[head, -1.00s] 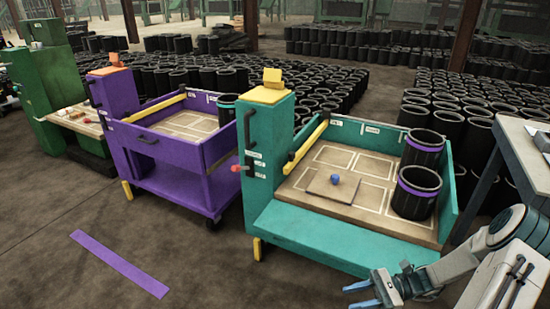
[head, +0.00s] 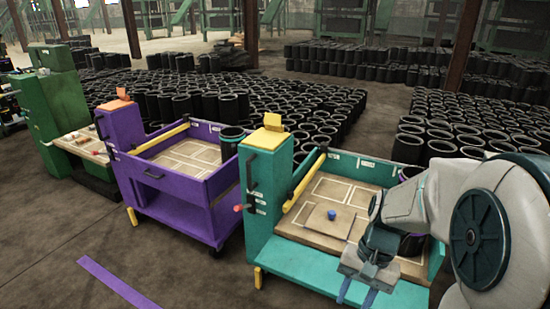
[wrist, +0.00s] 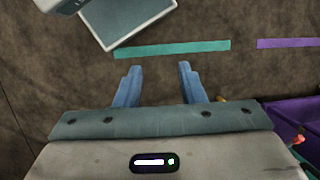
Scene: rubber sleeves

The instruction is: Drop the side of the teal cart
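The teal cart (head: 272,172) stands right of centre in the head view, with a wooden bed (head: 325,215) outlined in white. No upright side stands along the bed's near edge; a teal panel (head: 305,262) shows below that edge. A yellow bar (head: 309,175) lies along the bed's left side. A black handle (head: 250,173) and a red knob (head: 238,208) are on its column. My gripper (head: 356,294) is in front of the cart's near right part, pointing down, open and empty. In the wrist view its blue fingers (wrist: 155,88) are apart above bare floor.
Black sleeves (head: 412,243) there are mostly hidden by my arm. The purple cart (head: 180,205), its near side upright, stands left. Floor strips, teal (wrist: 172,49) and purple (wrist: 287,43), lie ahead of the fingers.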

